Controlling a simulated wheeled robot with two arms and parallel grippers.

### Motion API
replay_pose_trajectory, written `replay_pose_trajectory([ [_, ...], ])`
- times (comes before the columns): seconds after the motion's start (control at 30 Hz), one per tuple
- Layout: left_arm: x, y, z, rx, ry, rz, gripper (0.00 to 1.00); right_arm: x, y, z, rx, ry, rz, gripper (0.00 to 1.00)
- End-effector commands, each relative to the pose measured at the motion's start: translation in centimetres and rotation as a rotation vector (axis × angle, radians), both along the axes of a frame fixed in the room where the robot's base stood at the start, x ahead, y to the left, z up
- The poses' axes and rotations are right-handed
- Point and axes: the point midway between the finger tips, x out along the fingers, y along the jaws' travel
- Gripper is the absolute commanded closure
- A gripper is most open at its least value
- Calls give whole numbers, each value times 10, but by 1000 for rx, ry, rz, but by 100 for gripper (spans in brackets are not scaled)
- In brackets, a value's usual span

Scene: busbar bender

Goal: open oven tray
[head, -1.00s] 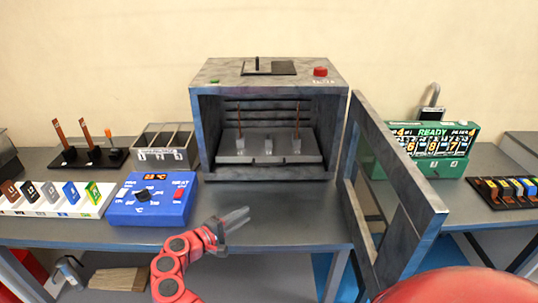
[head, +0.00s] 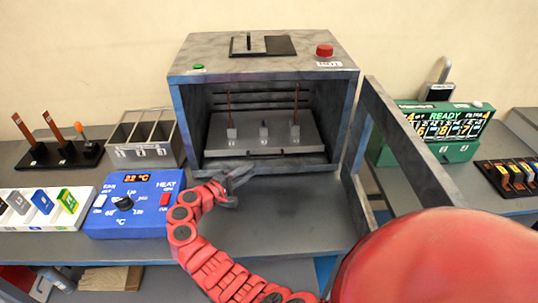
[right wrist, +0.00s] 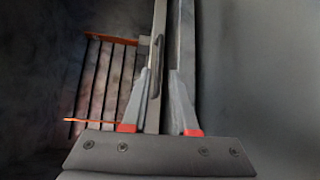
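The oven (head: 265,70) is a grey box with its front open. Its door (head: 400,140) stands swung open to the right. The grey oven tray (head: 225,150) is inside, with several small clips holding two copper-coloured bars. My right gripper (head: 237,182) is at the oven's front lip, low and left of the tray's front edge. In the right wrist view its fingers (right wrist: 158,100) are spread, with a grey edge carrying a thin handle (right wrist: 155,66) between them. Contact with it cannot be made out. My left gripper is out of view.
A blue heat control box (head: 135,205) stands left of the oven, with a three-slot bin (head: 145,140) behind it. A green READY display box (head: 455,152) is behind the open door.

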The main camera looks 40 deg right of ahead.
Motion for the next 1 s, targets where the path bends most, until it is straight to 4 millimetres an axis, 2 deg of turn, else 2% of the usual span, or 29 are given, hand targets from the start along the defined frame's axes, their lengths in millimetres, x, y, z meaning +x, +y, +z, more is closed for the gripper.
replay_pose_trajectory([
  [0.03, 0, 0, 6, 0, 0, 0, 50, 3, -13, 2, 0, -1, -3, 73],
  [0.2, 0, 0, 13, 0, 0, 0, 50, 11, -53, -5, 0, 1, -2, 73],
  [0.4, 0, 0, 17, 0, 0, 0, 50, 21, -87, -10, 1, -3, 1, 73],
  [0.6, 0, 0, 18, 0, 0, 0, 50, 24, -103, -14, 0, 0, 0, 73],
  [0.9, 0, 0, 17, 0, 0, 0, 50, 24, -105, -15, 1, -3, 2, 73],
  [0.93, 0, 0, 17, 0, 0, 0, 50, 24, -105, -15, 1, -2, 2, 75],
  [1.0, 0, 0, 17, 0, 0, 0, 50, 25, -105, -15, 1, -2, 2, 87],
])
